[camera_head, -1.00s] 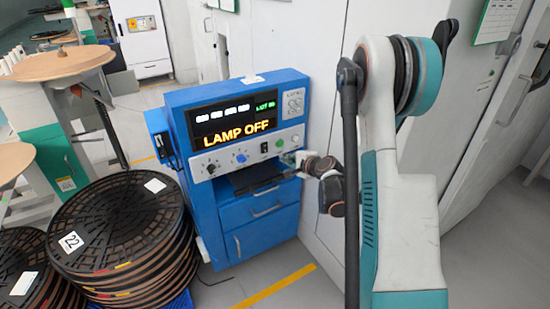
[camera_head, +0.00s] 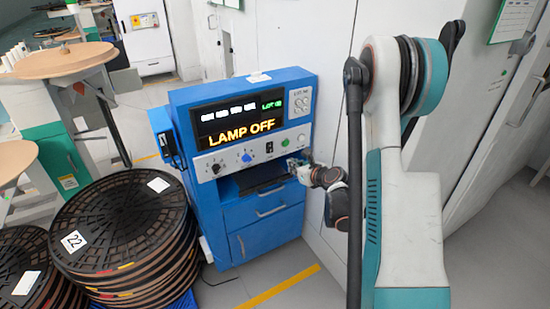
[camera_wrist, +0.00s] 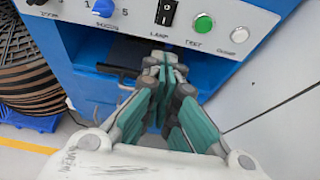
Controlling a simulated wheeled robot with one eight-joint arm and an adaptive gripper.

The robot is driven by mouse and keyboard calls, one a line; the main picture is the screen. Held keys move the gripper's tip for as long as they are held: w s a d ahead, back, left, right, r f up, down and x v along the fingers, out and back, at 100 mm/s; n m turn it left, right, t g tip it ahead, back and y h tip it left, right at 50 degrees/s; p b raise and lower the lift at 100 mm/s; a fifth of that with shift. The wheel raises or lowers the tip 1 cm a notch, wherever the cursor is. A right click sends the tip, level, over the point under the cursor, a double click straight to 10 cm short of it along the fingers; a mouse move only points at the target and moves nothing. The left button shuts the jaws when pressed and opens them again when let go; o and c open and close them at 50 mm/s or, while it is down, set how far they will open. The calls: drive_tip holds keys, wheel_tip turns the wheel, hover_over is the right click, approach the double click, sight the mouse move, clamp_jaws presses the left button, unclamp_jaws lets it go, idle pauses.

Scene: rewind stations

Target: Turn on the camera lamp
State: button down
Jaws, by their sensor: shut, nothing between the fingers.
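A blue machine (camera_head: 290,85) stands against the white wall, and its display (camera_head: 240,131) reads LAMP OFF. In the wrist view its control panel shows a black rocker switch (camera_wrist: 166,12) above the label LAMP. To the right of the switch are a green button (camera_wrist: 203,24) labelled TEST and a white button (camera_wrist: 239,35). My gripper (camera_wrist: 168,58) is shut and empty. Its fingertips are just below the panel's lower edge, under the LAMP label and apart from the switch. In the head view my gripper (camera_head: 293,163) is at the right of the panel.
A blue knob (camera_wrist: 103,8) is left of the switch. A dark tray (camera_head: 258,188) sits in the recess below the panel, over drawers. Stacked black reels (camera_head: 115,215) stand left of the machine. The wall is close on the right.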

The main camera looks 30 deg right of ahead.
idle(0.3)
drive_tip(key=b, duration=0.2)
approach(270, 148)
drive_tip(key=shift+w+f, duration=1.3)
drive_tip(key=shift+f, duration=0.25)
drive_tip(key=shift+w+f, duration=1.25)
drive_tip(key=shift+f, duration=0.3)
drive_tip(key=shift+w, duration=0.1)
